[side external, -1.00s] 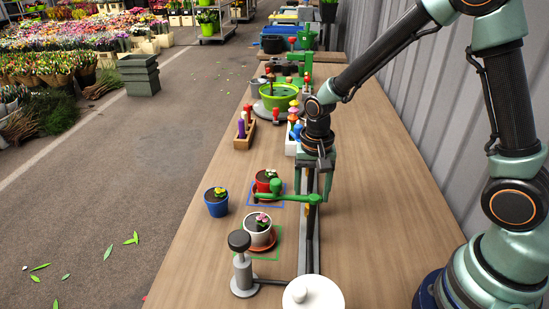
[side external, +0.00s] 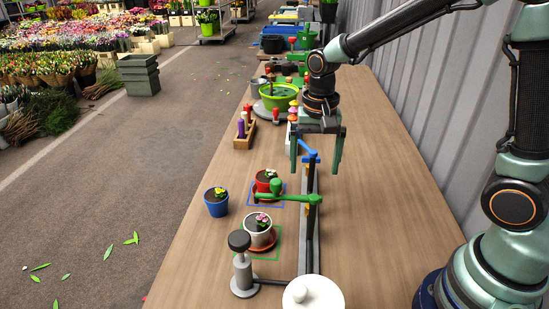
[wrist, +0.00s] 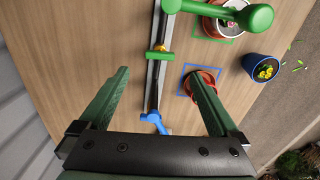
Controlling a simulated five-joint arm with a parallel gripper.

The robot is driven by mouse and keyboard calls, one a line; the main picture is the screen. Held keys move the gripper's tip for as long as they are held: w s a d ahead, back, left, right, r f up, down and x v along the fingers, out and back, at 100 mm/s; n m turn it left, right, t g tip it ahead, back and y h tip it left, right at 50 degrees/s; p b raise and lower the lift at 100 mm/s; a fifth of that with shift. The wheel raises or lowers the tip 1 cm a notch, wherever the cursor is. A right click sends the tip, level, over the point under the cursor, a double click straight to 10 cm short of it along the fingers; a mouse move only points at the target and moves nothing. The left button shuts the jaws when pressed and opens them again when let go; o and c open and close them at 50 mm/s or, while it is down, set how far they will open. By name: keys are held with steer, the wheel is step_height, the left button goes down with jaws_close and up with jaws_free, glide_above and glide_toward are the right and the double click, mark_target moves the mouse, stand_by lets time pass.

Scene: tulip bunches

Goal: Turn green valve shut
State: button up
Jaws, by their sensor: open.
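A red pot (side external: 263,186) stands in a blue square, and a white pot (side external: 258,232) in a green square. A blue pot (side external: 217,207) stands left. A grey pump (side external: 242,268) and white lidded vessel (side external: 313,295) are in front. The table's right side is clear.

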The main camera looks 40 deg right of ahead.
step_height(320, 180, up, 4)
steer(key=shift+f, duration=0.1)
stand_by(0.4)
steer(key=s+d+r+n+t, duration=0.3)
steer(key=s+r+n+t, duration=0.2)
steer(key=s+r+n, duration=0.2)
steer(key=shift+s+n+t, duration=0.3)
steer(key=shift+s+n, duration=0.4)
steer(key=shift+s, duration=0.1)
steer(key=shift+d, duration=0.1)
